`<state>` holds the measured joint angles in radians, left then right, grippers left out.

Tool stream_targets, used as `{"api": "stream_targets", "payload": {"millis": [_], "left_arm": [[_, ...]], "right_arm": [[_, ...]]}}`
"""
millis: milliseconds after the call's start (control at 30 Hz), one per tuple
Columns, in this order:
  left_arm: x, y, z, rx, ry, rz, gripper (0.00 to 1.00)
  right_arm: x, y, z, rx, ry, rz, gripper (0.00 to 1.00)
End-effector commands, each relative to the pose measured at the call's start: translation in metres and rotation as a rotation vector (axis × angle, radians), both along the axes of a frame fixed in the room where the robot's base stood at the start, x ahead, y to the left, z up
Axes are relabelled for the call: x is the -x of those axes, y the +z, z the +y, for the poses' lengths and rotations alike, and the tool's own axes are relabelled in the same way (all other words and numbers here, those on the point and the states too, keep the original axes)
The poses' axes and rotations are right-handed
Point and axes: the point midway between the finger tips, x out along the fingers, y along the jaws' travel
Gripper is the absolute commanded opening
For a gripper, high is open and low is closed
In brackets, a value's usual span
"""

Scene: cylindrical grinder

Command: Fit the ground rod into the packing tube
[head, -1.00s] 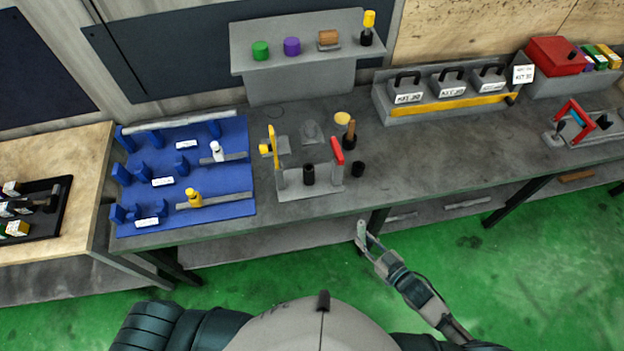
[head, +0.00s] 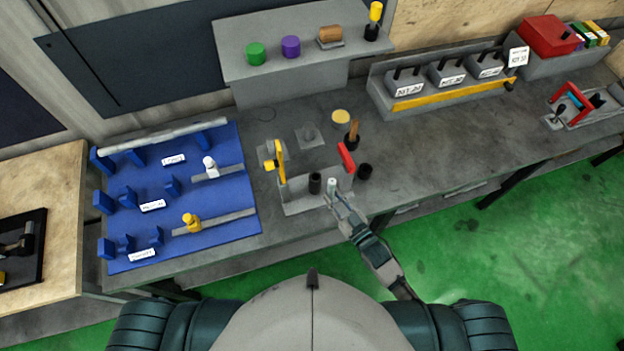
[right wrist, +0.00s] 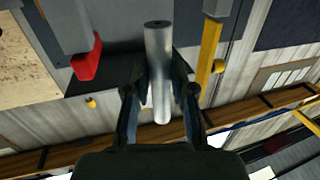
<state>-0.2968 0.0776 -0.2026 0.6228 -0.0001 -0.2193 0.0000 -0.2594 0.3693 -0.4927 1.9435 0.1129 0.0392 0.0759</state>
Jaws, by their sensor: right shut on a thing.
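My right gripper (head: 333,195) is shut on the ground rod (head: 332,185), a short pale metal cylinder. In the right wrist view the rod (right wrist: 158,60) sits between the fingers (right wrist: 160,88) and sticks out past their tips. My left gripper is out of view.
The yellow clamp (head: 281,160) and red clamp (head: 346,158) stand close to the rod. A black cup (head: 364,172) is at the right. A blue rack (head: 225,222) fills the bench's left. Bare bench (head: 440,150) lies to the right.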

Motion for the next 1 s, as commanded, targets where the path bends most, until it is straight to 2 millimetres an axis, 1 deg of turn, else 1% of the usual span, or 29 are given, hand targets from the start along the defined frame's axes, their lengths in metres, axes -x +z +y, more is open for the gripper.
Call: {"api": "stream_targets", "payload": {"millis": [33, 100, 200, 300, 400, 500, 600, 667, 833, 900, 1000], "left_arm": [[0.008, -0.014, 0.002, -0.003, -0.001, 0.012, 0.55], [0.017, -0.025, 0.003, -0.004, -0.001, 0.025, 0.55], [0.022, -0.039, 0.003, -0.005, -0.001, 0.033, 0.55], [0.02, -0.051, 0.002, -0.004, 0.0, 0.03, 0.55], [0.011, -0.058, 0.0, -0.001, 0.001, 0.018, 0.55], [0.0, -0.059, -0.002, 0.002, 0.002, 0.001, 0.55], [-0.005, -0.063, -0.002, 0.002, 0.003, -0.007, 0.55], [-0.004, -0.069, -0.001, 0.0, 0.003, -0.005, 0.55], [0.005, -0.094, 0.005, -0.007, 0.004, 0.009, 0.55], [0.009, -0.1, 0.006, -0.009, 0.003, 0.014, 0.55], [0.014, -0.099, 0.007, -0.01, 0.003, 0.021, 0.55]], "right_arm": [[-0.015, -0.005, 0.007, -0.005, -0.001, -0.009, 0.0], [-0.034, -0.007, 0.016, -0.005, 0.0, -0.009, 0.0], [-0.057, -0.01, 0.031, -0.004, 0.0, -0.007, 0.0], [-0.076, -0.011, 0.045, -0.002, 0.0, -0.006, 0.0], [-0.089, -0.012, 0.054, 0.0, 0.001, -0.005, 0.0], [-0.094, -0.011, 0.059, 0.003, 0.001, -0.003, 0.0], [-0.095, -0.014, 0.06, 0.003, 0.001, -0.002, 0.0], [-0.095, -0.02, 0.06, 0.003, 0.001, -0.002, 0.0], [-0.095, -0.047, 0.057, 0.007, 0.002, 0.006, 0.0], [-0.094, -0.055, 0.057, 0.009, 0.002, 0.012, 0.0], [-0.093, -0.055, 0.056, 0.011, 0.003, 0.015, 0.0]]}}
